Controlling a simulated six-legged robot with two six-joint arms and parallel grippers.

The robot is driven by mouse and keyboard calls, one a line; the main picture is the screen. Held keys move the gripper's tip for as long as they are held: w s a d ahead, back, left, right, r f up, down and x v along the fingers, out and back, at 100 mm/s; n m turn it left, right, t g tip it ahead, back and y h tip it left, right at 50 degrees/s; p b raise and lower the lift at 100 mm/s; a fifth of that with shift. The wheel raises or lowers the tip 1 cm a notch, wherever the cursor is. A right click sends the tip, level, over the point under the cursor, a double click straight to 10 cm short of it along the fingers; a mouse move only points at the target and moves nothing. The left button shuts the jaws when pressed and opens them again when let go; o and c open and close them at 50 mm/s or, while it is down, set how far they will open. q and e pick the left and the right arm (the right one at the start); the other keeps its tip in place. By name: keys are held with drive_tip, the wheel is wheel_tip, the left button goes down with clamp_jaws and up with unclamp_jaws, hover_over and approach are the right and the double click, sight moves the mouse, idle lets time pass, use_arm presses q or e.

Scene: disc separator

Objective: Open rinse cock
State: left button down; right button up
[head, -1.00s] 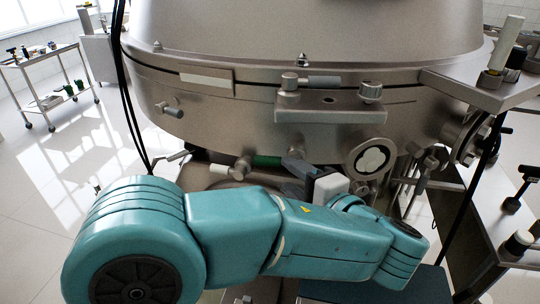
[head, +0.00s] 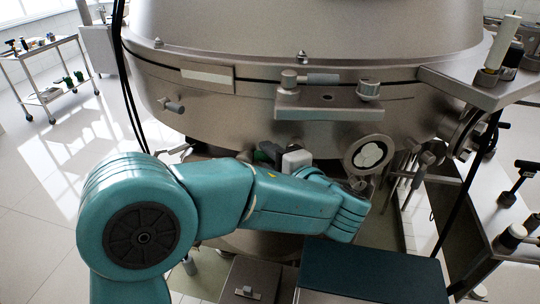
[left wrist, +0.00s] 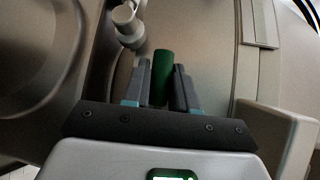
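The green handle (left wrist: 162,75) stands between the two fingers of my left gripper (left wrist: 162,68) in the left wrist view. The fingers lie on both sides of it, with narrow gaps showing, and look open around it. In the head view my left gripper (head: 267,152) is under the rim of the steel machine, with its dark fingers pointing left. Only a little of the green handle shows there, beside the fingers. A grey pipe fitting (left wrist: 126,20) is beyond the handle in the wrist view. My right gripper is not in view.
The large steel separator bowl (head: 230,110) hangs over the gripper. A round fitting (head: 369,153) projects just right of it. A bench with black-handled parts (head: 518,180) is at right. A trolley (head: 45,72) stands at far left, with clear floor before it.

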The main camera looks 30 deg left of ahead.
use_arm(q)
drive_tip(key=shift+f+n+b, duration=0.25)
drive_tip(key=shift+n+b, duration=0.05)
drive_tip(key=shift+b, duration=0.3)
drive_tip(key=w+d+f+n+t+h+b, duration=0.2)
drive_tip(key=n+h+b, duration=0.7)
drive_tip(key=b, duration=1.1)
drive_tip(key=shift+d+f+h, duration=1.4)
drive_tip(key=shift+f+h, duration=0.05)
drive_tip(key=shift+h, duration=0.05)
drive_tip(key=c, duration=1)
unclamp_jaws()
drive_tip(key=shift+w+d, duration=0.1)
